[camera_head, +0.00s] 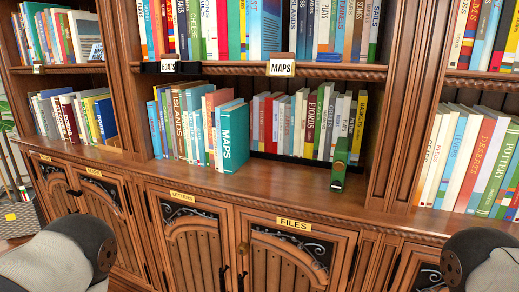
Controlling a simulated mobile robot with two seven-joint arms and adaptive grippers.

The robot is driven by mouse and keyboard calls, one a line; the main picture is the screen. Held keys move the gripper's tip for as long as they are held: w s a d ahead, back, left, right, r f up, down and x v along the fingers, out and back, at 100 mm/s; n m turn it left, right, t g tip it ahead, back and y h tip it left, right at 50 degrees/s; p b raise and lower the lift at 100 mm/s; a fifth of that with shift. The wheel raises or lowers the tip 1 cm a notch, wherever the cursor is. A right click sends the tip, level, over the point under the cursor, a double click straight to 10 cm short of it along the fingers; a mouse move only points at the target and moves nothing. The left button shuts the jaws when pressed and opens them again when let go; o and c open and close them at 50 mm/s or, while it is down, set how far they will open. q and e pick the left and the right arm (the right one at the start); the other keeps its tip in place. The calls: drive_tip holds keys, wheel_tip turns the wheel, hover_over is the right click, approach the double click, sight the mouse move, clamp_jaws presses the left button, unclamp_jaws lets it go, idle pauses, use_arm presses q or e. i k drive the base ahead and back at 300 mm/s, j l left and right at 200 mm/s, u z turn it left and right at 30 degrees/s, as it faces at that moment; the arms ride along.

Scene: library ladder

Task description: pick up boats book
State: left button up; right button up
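A shelf label (168,67) that seems to read BOATS sits on the shelf edge at upper left of centre. I cannot tell for sure which book is the boats book. A blue book (107,118) at the right end of the lower left row has a spine beside it whose lettering may read BOAT, but it is too small to be certain. A teal book marked MAPS (234,140) stands upright in the middle lower shelf. Only parts of my two arms show at the bottom corners; neither gripper is in view.
A green book-like object (340,163) stands alone at the front of the middle lower shelf. A MAPS label (282,68) hangs above. Rows of books fill the shelves. The wooden ledge (290,182) in front is mostly clear, above cabinet doors labelled LETTERS and FILES (294,224).

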sight(104, 106)
drive_tip(key=i+j, duration=0.15)
drive_tip(key=j, duration=0.25)
drive_tip(key=i+j+z, duration=0.15)
drive_tip(key=j, duration=0.25)
drive_tip(key=i+j, duration=0.15)
drive_tip(key=j, duration=0.25)
drive_tip(key=i+j+z, duration=0.1)
drive_tip(key=j, duration=0.35)
drive_tip(key=i+j+z, duration=0.1)
drive_tip(key=j, duration=0.3)
